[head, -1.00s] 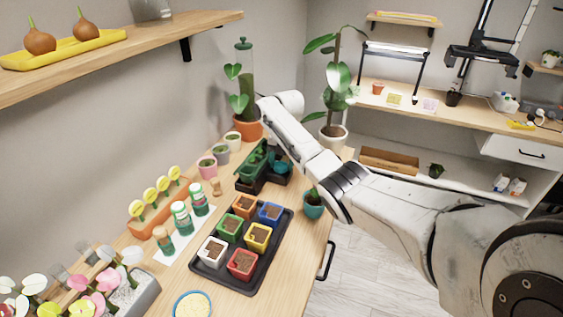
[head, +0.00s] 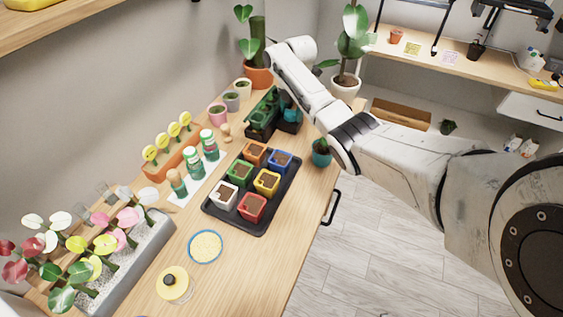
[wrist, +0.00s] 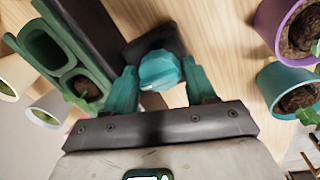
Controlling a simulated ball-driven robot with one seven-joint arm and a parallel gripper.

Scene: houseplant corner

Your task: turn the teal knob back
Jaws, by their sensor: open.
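The teal knob (wrist: 158,68) shows in the wrist view as a rounded, faceted cap on a dark square base. My gripper (wrist: 160,88) is open, with one teal finger on each side of the knob. The knob sits between the fingertips; whether they touch it I cannot tell. In the head view a small teal shape (head: 291,115) shows beside the dark green planter (head: 262,112), at the far end of the bench; I cannot tell knob from fingers there.
In the wrist view the green planter (wrist: 50,45) lies close on the left, and purple (wrist: 268,22) and teal (wrist: 268,78) pots on the right. In the head view a black tray (head: 262,228) of several colored pots stands nearer. Bare bench (head: 250,275) lies at the front.

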